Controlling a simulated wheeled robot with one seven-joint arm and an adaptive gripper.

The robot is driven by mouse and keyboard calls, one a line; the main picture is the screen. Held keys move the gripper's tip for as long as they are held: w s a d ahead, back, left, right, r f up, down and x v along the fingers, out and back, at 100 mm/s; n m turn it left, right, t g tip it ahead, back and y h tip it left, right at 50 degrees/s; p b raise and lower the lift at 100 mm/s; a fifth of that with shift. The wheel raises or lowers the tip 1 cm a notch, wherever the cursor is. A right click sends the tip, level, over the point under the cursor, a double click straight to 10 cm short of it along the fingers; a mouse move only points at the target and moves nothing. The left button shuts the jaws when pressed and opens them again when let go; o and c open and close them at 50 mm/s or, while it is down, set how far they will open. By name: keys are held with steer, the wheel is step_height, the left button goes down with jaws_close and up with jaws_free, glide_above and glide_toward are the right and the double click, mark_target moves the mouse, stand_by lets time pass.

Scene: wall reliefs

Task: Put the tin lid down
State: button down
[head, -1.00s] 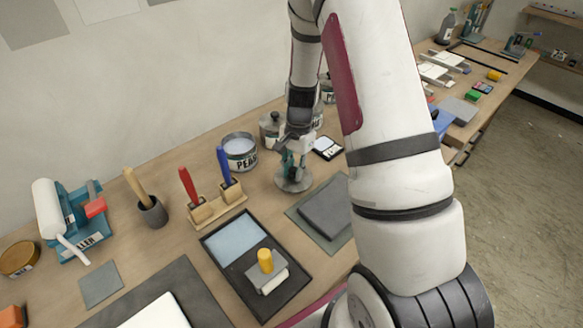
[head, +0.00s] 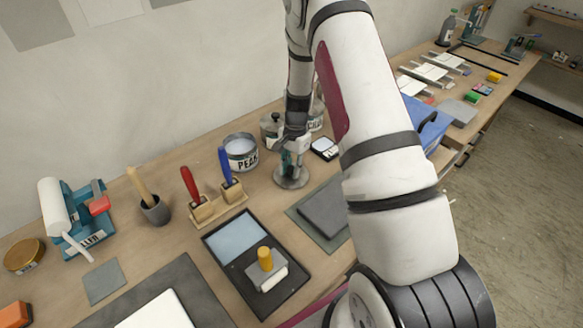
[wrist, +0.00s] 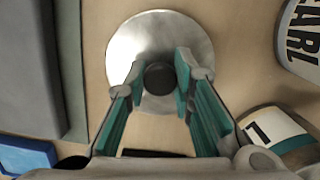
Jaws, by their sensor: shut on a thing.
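The tin lid (head: 291,178) is a round, flat metal disc with a dark knob (wrist: 160,78). It is low over the wooden bench, right of the open tin (head: 240,153); I cannot tell if it touches the wood. My gripper (head: 290,157) points down over it. In the wrist view, the teal fingers of my gripper (wrist: 161,80) are closed on the knob, and the lid (wrist: 150,40) lies flat beneath them. The open tin holds pale paint and is labelled PEARL in the wrist view (wrist: 305,40).
A grey pot with a knobbed lid (head: 270,128) stands behind the lid. A dark block on a green mat (head: 325,208) is close on its right, and a small black-framed pad (head: 325,148) behind right.

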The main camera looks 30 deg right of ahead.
steer(key=shift+f, duration=0.15)
steer(key=c, duration=1.4)
jaws_free()
steer(key=shift+o, duration=0.2)
steer(key=s+a+r+n+t+b, duration=0.1)
steer(key=s+a+r+n, duration=0.1)
steer(key=r, duration=1)
steer(key=s+a+r+n+t+b, duration=0.1)
steer(key=a+r+n, duration=0.1)
steer(key=r, duration=1)
steer(key=s+a+r+n+t, duration=0.1)
steer(key=s+a+r+n, duration=0.2)
steer(key=s, duration=0.4)
steer(key=s+a+r+n+t+h, duration=0.1)
steer(key=s+a+r+n, duration=0.2)
steer(key=s+r, duration=0.2)
steer(key=s+a+r+n+t, duration=0.2)
steer(key=s+a+r+n, duration=0.1)
steer(key=s, duration=0.6)
steer(key=shift+s+a+r+n, duration=0.2)
steer(key=shift+a+r+n, duration=0.25)
steer(key=shift+r, duration=0.35)
